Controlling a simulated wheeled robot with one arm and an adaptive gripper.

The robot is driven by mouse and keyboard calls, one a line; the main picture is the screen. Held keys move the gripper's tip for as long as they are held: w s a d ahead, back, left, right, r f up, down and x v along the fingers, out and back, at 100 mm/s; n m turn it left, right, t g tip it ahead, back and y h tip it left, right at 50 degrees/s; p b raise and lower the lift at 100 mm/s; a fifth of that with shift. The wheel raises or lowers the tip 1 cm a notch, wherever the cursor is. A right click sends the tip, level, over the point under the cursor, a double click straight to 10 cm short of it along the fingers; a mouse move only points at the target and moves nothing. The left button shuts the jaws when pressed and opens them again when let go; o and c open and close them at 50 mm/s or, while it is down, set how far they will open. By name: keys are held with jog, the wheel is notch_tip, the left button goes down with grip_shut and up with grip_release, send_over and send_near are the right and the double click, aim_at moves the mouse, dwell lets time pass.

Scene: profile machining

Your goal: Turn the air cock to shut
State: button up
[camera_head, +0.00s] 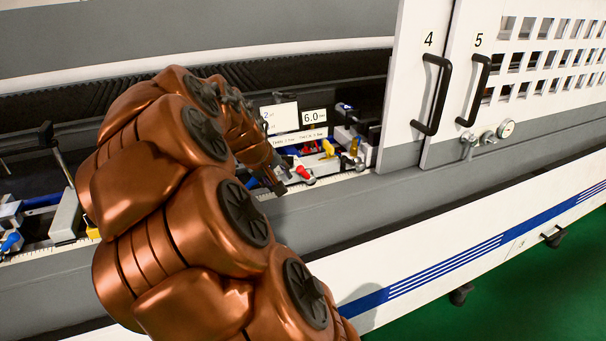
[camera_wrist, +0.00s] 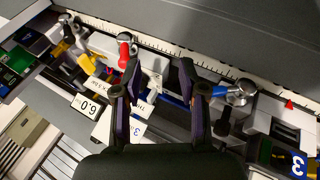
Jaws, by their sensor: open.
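My gripper (camera_wrist: 160,75) is open, with nothing visible between its fingers, above the machine's rail. It also shows in the head view (camera_head: 277,184), at the end of my copper arm. The red lever (camera_head: 304,171) is right of my gripper in the head view. I cannot tell which is the air cock.
White doors 4 (camera_head: 408,80) and 5 with black handles stand right. A pressure gauge (camera_head: 506,128) and small metal fittings sit on the ledge below door 5. A "6.0" sign (camera_head: 314,116) stands behind the levers. A ruled strip (camera_wrist: 165,47) runs along the rail.

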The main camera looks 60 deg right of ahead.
jog(key=h, duration=0.1)
send_near(300, 169)
jog(key=x, duration=0.5)
jog(key=shift+p+x, duration=1)
jog(key=shift+x, duration=2.9)
jog(key=shift+c, duration=0.2)
grip_shut()
jog(key=shift+r, duration=0.1)
